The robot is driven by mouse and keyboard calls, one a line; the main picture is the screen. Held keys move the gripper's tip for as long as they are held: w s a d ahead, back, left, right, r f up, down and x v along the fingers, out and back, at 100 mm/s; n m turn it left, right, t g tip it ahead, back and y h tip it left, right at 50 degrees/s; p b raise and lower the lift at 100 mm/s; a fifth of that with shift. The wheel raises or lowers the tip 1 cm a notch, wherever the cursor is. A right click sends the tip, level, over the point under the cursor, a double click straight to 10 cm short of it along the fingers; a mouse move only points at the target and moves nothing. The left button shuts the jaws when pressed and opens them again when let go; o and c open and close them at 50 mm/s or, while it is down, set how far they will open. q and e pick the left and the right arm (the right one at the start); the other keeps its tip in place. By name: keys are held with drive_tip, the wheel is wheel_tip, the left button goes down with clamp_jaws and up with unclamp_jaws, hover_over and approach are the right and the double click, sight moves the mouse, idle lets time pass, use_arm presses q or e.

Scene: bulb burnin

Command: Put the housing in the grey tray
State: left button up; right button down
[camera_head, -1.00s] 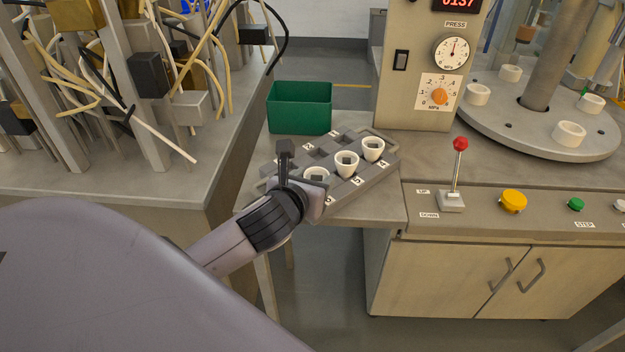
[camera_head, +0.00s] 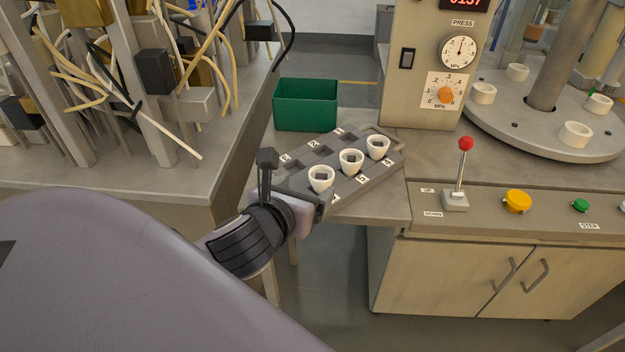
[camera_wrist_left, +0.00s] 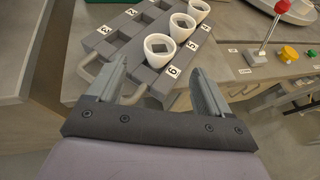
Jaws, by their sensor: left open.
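The grey tray (camera_head: 372,183) lies on the side table, with numbered pockets in two rows. Three white cup-shaped housings stand upright in its 4-5-6 row: the nearest housing (camera_head: 321,180), the middle housing (camera_head: 351,161) and the far housing (camera_head: 377,147). The other row looks empty. My left gripper (camera_head: 295,188) is open and empty at the tray's near end. In the left wrist view, its fingers (camera_wrist_left: 161,80) are spread on either side of the near end, short of the housing by label 6 (camera_wrist_left: 159,50). My right gripper is out of view.
A green bin (camera_head: 305,105) stands behind the tray. The press panel (camera_head: 425,65) rises at the back right, beside a round turntable (camera_head: 540,137) bearing several white rings. A red-knobbed lever (camera_head: 461,180) stands right of the tray. A wire-covered rack is at left.

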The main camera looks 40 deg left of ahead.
use_arm(q)
drive_tip(key=shift+p+v, duration=1.35)
drive_tip(key=shift+v, duration=0.85)
drive_tip(key=s+d+f+n+g+h, duration=0.1)
drive_tip(key=s+d+f+n+h, duration=0.1)
drive_tip(key=f+n, duration=0.5)
drive_tip(key=s+d+f+n+h, duration=0.1)
drive_tip(key=s+d+f+n, duration=0.1)
drive_tip(key=f+n, duration=0.6)
drive_tip(key=s+d+f+n+g+h, duration=0.1)
drive_tip(key=f+n, duration=0.6)
drive_tip(key=n, duration=0.8)
drive_tip(key=shift+s+d+f+n+g+h, duration=0.3)
drive_tip(key=shift+s+d+n+h, duration=0.1)
drive_tip(key=shift+s+d+h, duration=0.5)
drive_tip(key=shift+d, duration=0.15)
